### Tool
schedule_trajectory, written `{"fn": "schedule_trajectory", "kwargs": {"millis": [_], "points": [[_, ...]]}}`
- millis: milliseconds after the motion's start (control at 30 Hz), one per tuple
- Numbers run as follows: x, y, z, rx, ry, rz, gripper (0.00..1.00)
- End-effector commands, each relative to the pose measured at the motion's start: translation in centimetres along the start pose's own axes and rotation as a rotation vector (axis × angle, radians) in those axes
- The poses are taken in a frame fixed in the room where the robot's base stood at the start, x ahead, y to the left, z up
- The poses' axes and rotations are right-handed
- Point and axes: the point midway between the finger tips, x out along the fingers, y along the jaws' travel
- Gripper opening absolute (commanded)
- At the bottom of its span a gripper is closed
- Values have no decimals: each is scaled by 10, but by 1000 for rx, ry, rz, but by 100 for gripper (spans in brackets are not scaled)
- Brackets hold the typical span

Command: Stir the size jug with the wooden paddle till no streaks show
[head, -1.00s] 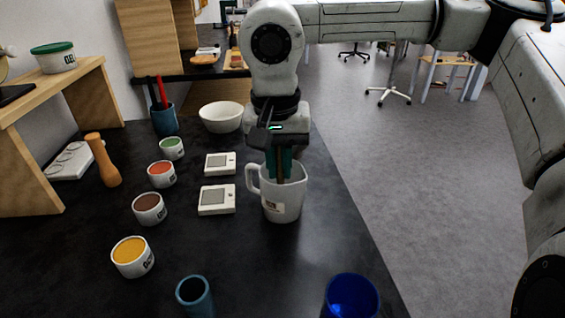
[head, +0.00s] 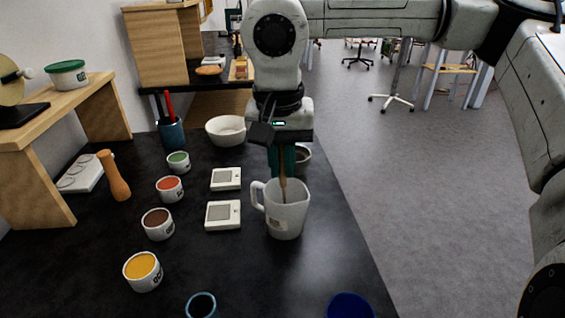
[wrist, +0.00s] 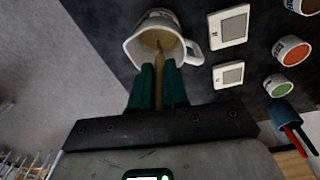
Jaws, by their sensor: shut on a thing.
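The white size jug (head: 288,217) stands upright on the black bench, its handle to the left in the head view. My gripper (head: 286,168) is above the jug, its teal fingers shut on the wooden paddle (head: 284,189). The paddle points down into the jug's mouth, and its lower end is hidden inside. In the wrist view the paddle (wrist: 159,62) runs from between the fingers into the jug (wrist: 134,47), where brownish contents show. I cannot tell whether streaks remain.
Two white scales (head: 222,214) and several paint pots (head: 158,224) stand left of the jug. A white bowl (head: 224,131) stands farther back. A blue cup (head: 350,306) is at the front edge. The bench's right edge is close to the jug.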

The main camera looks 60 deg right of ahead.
Motion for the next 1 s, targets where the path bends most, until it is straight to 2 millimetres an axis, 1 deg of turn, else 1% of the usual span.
{"fn": "schedule_trajectory", "kwargs": {"millis": [33, 600, 1000], "points": [[-7, 0, 0, 0, 0, 0, 0], [-46, 0, 0, 0, 0, 0, 0], [-47, 0, 0, 0, 0, 0, 0]]}}
